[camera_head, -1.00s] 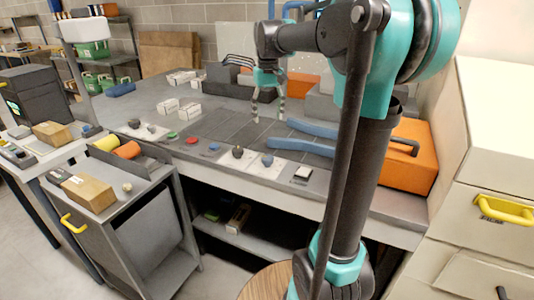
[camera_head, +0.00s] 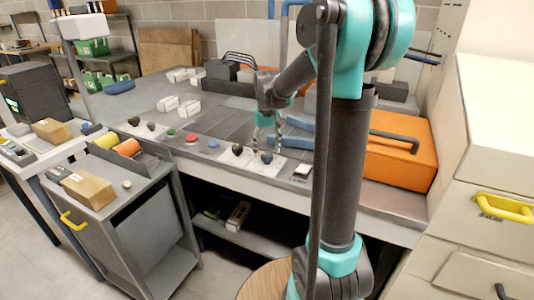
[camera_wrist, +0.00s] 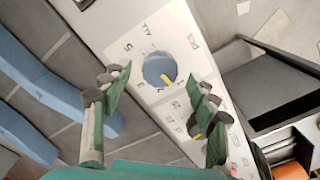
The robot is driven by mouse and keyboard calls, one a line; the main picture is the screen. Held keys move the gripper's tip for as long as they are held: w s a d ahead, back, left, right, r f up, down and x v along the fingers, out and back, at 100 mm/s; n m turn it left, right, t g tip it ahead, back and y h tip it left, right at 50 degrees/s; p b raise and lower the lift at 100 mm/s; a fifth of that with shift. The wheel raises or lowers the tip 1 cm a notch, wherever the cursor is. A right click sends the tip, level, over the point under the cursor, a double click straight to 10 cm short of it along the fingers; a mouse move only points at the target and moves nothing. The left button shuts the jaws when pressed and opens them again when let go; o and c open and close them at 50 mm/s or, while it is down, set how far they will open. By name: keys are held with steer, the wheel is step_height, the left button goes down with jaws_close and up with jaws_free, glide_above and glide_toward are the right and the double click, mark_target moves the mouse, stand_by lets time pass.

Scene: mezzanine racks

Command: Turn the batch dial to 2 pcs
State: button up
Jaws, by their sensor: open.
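The blue batch dial (camera_wrist: 159,69) sits on a white plate (camera_wrist: 118,22) with printed marks, among them "ALL" and "5". Its yellow pointer is aimed down and to the right in the wrist view; the mark it faces is too small to read surely. In the head view the dial (camera_head: 267,158) is at the front edge of the bench. My gripper (camera_wrist: 158,92) is open, with one finger to each side of the dial in the picture and nothing between them. In the head view my gripper (camera_head: 268,146) is just above the dial, apparently not touching it.
A dark knob (camera_head: 237,149) stands left of the dial, with blue, red and green buttons (camera_head: 191,138) further left. A small white switch (camera_head: 301,171) is to the right. Blue bars (camera_wrist: 40,80) lie behind. An orange case (camera_head: 395,155) stands at the right.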

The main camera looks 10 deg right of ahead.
steer(key=shift+f, duration=0.95)
steer(key=c, duration=1.2)
